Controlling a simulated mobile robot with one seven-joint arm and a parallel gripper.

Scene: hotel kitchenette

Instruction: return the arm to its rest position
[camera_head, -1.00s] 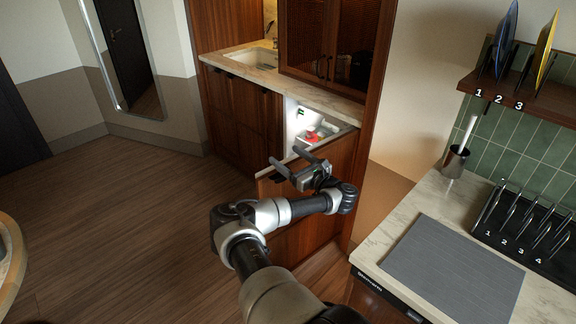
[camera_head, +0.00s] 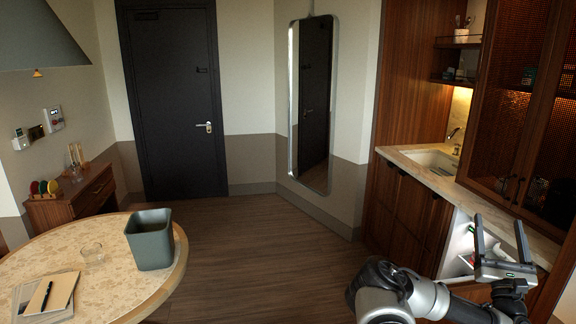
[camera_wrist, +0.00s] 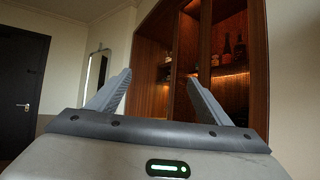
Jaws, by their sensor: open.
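My gripper (camera_head: 500,240) is at the lower right of the head view, with its two fingers apart and pointing up. Nothing is between the fingers. It stands in front of the open compartment (camera_head: 462,240) below the marble counter, and part of that compartment is hidden behind it. In the wrist view my gripper (camera_wrist: 155,92) also shows both fingers spread and empty, facing the wooden cabinet (camera_wrist: 225,65) with lit shelves of bottles. My arm is bent, low at the right.
The wood floor (camera_head: 260,250) in the middle is clear. A dark door (camera_head: 170,100) and a tall mirror (camera_head: 312,105) stand behind.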

